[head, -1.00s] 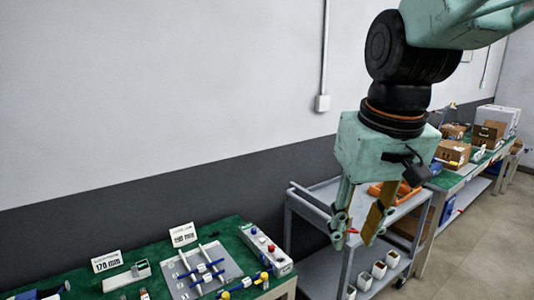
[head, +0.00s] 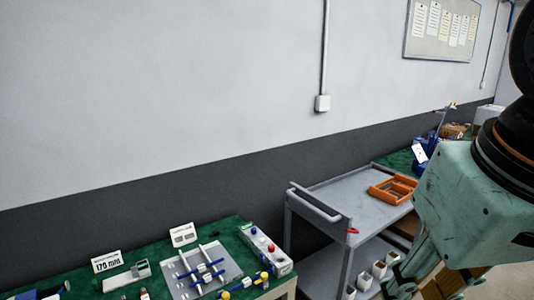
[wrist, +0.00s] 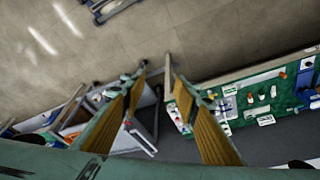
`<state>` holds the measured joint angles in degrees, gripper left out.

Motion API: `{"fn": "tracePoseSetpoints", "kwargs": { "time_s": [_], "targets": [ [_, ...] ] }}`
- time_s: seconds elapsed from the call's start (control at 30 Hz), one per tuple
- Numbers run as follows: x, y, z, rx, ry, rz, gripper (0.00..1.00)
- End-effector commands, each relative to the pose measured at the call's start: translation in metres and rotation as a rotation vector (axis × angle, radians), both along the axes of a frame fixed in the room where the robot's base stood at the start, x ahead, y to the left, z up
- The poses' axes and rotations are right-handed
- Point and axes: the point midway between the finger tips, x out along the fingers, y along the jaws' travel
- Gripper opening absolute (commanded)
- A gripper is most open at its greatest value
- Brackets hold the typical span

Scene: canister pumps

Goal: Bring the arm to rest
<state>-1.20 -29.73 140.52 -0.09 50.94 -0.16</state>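My gripper is at the lower right of the head view (head: 428,282), hanging from the pale green wrist housing in front of the grey cart. Part of my arm and gripper is cut off by the picture's edge. In the wrist view my gripper (wrist: 159,80) shows two fingers with ribbed yellow-brown inner pads. They stand apart with nothing between them, and the floor and furniture lie well beyond the tips.
A grey cart (head: 330,202) carries an orange tray (head: 393,190) on top and several white pots below. A green bench (head: 226,228) with a fixture plate, signs and a button box (head: 265,250) stands left. Open floor (wrist: 215,35) shows in the wrist view.

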Motion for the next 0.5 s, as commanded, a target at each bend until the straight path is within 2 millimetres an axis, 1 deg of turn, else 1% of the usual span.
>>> {"fn": "tracePoseSetpoints", "kwargs": {
  "time_s": [0.03, 0.1, 0.2, 0.33, 0.5],
  "targets": [
    [-0.007, -0.001, -0.001, 0.001, -0.007, -0.005, 0.28],
    [-0.016, -0.003, -0.002, 0.001, -0.012, -0.010, 0.28],
    [-0.025, -0.004, -0.004, 0.001, -0.018, -0.017, 0.28],
    [-0.033, -0.005, -0.006, 0.001, -0.023, -0.022, 0.28],
    [-0.036, -0.006, -0.007, 0.001, -0.024, -0.024, 0.28]
  ]
}}
